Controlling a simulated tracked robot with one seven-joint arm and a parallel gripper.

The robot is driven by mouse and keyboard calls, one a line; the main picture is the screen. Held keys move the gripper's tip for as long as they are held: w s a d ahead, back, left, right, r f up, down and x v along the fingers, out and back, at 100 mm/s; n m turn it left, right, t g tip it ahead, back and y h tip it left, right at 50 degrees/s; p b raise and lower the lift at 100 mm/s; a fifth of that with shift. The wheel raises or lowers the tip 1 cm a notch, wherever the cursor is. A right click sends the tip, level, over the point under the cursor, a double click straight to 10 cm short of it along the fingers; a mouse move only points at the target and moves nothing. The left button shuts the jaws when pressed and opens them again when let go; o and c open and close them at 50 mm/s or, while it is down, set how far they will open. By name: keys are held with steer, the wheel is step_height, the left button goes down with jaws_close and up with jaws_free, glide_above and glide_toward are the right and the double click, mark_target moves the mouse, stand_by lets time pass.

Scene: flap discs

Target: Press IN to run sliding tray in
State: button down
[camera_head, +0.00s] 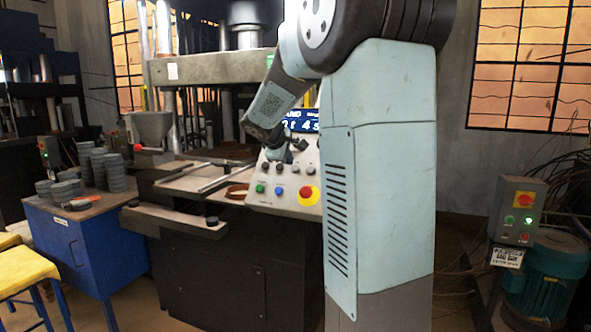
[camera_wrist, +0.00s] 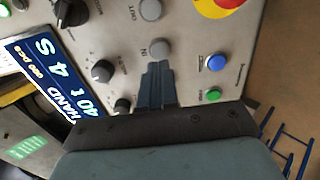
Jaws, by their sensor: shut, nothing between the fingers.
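The grey IN button (camera_wrist: 160,48) is on the sloped control panel (camera_wrist: 185,30) in the wrist view, with its label beside it. The grey OUT button (camera_wrist: 152,10) lies beyond it. My gripper (camera_wrist: 157,68) is shut and empty, its tips at the near edge of the IN button; I cannot tell whether they touch it. In the head view my gripper (camera_head: 296,147) is over the upper part of the panel (camera_head: 262,205), partly hidden by my arm. A flat tray with rails (camera_head: 190,180) shows at the press front, left of the panel.
The red stop button on yellow (camera_head: 308,194), blue button (camera_wrist: 216,62) and green button (camera_wrist: 213,95) are close by. Black knobs (camera_wrist: 102,71) and a lit display (camera_wrist: 48,75) flank the gripper. A blue cabinet (camera_head: 85,250) with stacked grey discs stands left.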

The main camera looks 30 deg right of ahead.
steer(key=shift+v, duration=1.65)
steer(key=s+a+f+m+y, duration=0.2)
steer(key=s+a, duration=0.4)
steer(key=s, duration=0.5)
steer(key=s+a+f+m+y, duration=0.3)
steer(key=s+a, duration=0.3)
steer(key=s, duration=0.4)
steer(key=s+a+f+m+y, duration=0.2)
steer(key=s+a, duration=0.4)
steer(key=s, duration=0.5)
steer(key=shift+s+a+f+m+g+y, duration=0.3)
steer(key=shift+f+y, duration=0.05)
steer(key=shift+y, duration=0.05)
steer(key=shift+d, duration=0.1)
